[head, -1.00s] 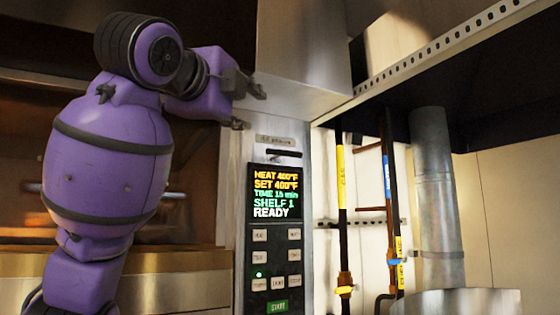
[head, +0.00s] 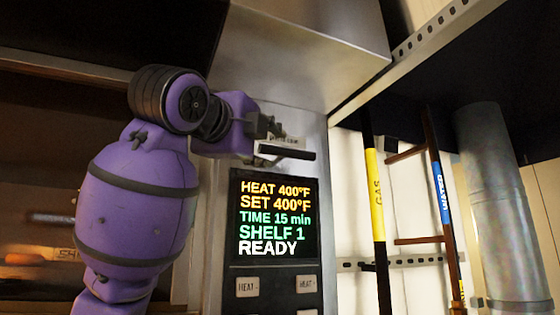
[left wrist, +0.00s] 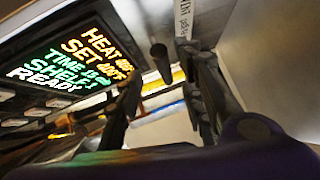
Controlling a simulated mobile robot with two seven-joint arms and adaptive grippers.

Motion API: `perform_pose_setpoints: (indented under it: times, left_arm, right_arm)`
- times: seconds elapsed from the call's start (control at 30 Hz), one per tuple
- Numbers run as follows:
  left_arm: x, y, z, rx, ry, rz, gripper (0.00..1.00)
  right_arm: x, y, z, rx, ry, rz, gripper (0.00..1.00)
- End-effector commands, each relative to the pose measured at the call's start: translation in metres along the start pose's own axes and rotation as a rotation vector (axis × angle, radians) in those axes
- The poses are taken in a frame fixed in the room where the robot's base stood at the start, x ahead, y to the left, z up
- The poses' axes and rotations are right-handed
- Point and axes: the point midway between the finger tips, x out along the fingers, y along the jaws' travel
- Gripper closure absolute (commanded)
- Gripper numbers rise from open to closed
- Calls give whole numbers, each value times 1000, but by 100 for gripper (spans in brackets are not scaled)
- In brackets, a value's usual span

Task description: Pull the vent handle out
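The vent handle (head: 288,152) is a short black bar on the steel front, just below a small label plate (head: 292,142) and above the oven display. In the left wrist view a dark round bar end, likely the handle (left wrist: 160,56), shows between and beyond the fingers. My left gripper (head: 268,142) is at the left end of the handle, its fingers partly covering the label plate. My right gripper is not in view.
The lit control display (head: 272,217) with buttons sits below the handle. A steel hood (head: 305,55) overhangs above. A yellow gas pipe (head: 375,190), a blue-marked pipe (head: 440,190) and a grey duct (head: 495,200) stand to the right.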

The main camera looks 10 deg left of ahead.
Motion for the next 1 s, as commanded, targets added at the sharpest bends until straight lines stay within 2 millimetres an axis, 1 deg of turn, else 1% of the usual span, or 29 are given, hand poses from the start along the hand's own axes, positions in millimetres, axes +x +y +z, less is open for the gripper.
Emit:
perform_pose_setpoints:
  times: [0.23,0.4,0.57,0.8,0.87,1.0]
  left_arm:
    - [39,1,-1,-3,2,4,64]
    - [62,0,-1,-2,1,2,64]
    - [71,0,-1,0,1,0,64]
    - [72,0,0,0,0,0,64]
    - [72,0,0,0,0,0,71]
    - [72,0,0,0,0,1,89]
  right_arm:
    - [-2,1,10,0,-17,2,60]
    - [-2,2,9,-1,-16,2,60]
    - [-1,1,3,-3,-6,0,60]
    - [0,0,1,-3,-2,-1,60]
    - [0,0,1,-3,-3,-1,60]
    - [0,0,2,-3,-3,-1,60]
